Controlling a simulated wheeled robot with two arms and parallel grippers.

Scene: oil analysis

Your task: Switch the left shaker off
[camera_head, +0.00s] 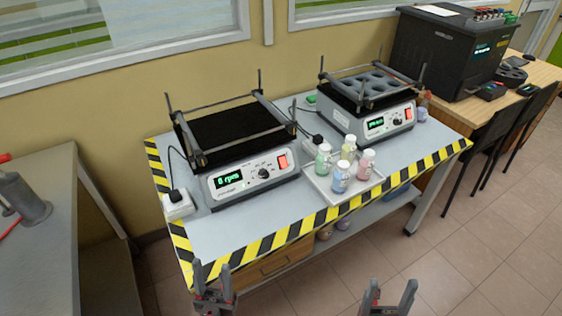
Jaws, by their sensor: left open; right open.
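The left shaker (225,188) stands on the left part of the table, with an empty black platform framed by bars and posts. Its lit green display (228,180) seems to read 0 rpm. A dark knob (263,173) sits mid-panel and a red switch (283,161) at the panel's right end. My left gripper (213,275) is open and empty at the bottom of the view, in front of the table's near edge. My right gripper (389,292) is open and empty at the bottom, further right. Both are well apart from the shaker.
A second shaker (392,125) with a holed rack stands to the right, display lit. A tray (318,184) with several colored bottles lies between the shakers near the front edge. A power strip (179,207) is at left. Bare tabletop (240,226) lies before the left shaker.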

